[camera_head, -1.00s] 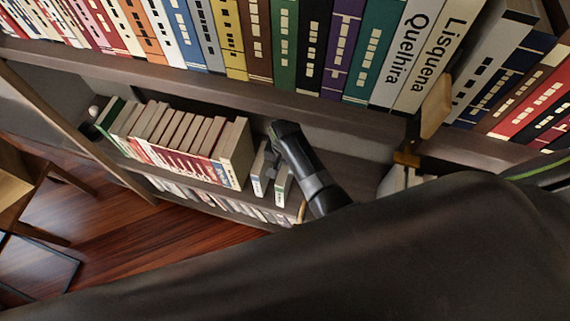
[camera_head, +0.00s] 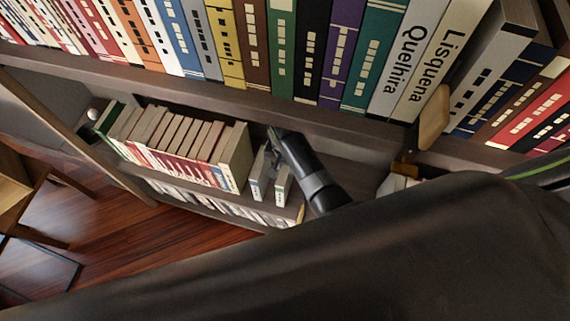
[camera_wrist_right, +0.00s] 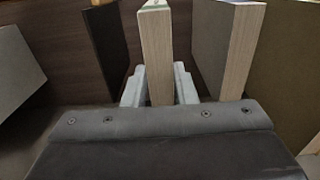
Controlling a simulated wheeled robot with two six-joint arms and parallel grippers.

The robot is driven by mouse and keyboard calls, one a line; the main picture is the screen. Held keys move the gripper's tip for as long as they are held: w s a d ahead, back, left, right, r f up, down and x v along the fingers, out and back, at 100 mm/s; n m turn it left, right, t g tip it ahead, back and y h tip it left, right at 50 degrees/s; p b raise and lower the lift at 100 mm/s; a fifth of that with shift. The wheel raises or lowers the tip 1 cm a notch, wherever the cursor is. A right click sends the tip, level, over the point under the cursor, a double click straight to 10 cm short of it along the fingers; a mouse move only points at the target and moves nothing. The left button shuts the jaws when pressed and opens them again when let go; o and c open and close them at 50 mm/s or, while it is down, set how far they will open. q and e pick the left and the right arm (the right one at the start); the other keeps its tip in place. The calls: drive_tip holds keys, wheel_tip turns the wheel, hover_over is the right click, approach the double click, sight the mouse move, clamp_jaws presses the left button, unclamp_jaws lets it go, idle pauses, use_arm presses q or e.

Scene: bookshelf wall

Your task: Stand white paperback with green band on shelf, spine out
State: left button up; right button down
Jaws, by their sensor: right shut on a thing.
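The white paperback with the green band (camera_head: 283,186) stands upright on the lower shelf (camera_head: 230,203), its pale spine facing outward. My right gripper (camera_head: 273,148) reaches down behind it from above and is shut on it. In the right wrist view, the paperback's page edge (camera_wrist_right: 155,55) lies between the two grey fingers (camera_wrist_right: 158,88), with a bit of green at its far end. Another pale-spined book (camera_head: 258,188) stands just to its left in the head view, with a narrow gap between them. My left gripper is out of view.
A row of several books (camera_head: 185,150) fills the lower shelf to the left. The upper shelf (camera_head: 190,88) carries tall books and overhangs the lower one. A wooden piece (camera_head: 433,118) projects near the right. My dark arm covers the lower right of the head view.

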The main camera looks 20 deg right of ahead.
drive_tip(key=shift+f, duration=0.2)
idle(0.6)
drive_tip(key=c, duration=1.1)
unclamp_jaws()
wheel_tip(320, 180, up, 12)
drive_tip(key=shift+p, duration=0.35)
